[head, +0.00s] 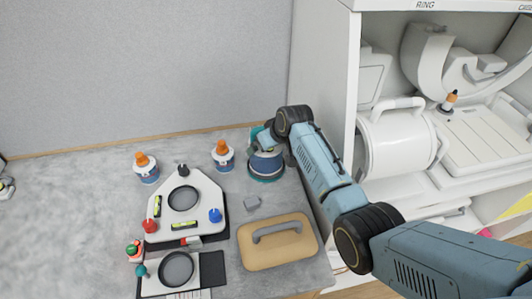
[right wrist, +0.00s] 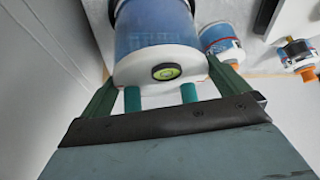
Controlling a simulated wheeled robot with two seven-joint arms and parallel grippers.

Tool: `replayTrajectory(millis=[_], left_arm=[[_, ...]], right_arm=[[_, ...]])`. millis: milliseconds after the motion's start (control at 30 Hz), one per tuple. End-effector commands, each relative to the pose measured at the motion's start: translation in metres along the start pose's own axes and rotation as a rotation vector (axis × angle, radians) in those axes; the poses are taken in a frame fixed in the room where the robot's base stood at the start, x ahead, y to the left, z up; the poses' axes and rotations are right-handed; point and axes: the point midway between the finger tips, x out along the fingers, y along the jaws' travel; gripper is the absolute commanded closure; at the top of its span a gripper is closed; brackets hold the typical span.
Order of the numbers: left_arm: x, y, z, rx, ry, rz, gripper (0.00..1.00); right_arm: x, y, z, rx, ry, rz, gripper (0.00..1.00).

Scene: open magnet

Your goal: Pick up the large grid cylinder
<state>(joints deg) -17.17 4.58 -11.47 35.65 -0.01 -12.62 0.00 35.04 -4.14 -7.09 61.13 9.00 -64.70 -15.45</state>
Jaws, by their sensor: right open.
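The large grid cylinder (head: 266,166), blue with a pale band, stands at the back right of the grey table, beside the white cabinet. In the right wrist view the large cylinder (right wrist: 158,35) fills the top middle, with a white end and a round green bubble level on it. My right gripper (right wrist: 160,72) is open, with one green finger on each side of the cylinder's white end. I cannot tell whether the fingers touch it. In the head view my right gripper (head: 262,140) partly hides the cylinder's top. My left gripper is not in view.
Two smaller orange-topped cylinders (head: 222,157) (head: 147,169) stand left of it. The white cabinet (head: 325,70) closes the right side.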

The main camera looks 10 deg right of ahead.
Motion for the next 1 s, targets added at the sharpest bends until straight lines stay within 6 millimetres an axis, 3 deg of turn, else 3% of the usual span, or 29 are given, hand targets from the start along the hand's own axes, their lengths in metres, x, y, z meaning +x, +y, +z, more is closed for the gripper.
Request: replayTrajectory(millis=[400, 900, 1000], left_arm=[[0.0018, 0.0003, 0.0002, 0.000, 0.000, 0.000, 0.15], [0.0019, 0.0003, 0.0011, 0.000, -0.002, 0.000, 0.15], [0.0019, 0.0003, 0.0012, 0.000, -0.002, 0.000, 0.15]], right_arm=[[0.0093, -0.0002, 0.0003, 0.000, 0.001, 0.000, 0.01], [0.0093, -0.0001, 0.0008, 0.001, 0.000, 0.000, 0.67], [0.0071, 0.0004, -0.0037, 0.000, 0.010, 0.001, 0.67]])
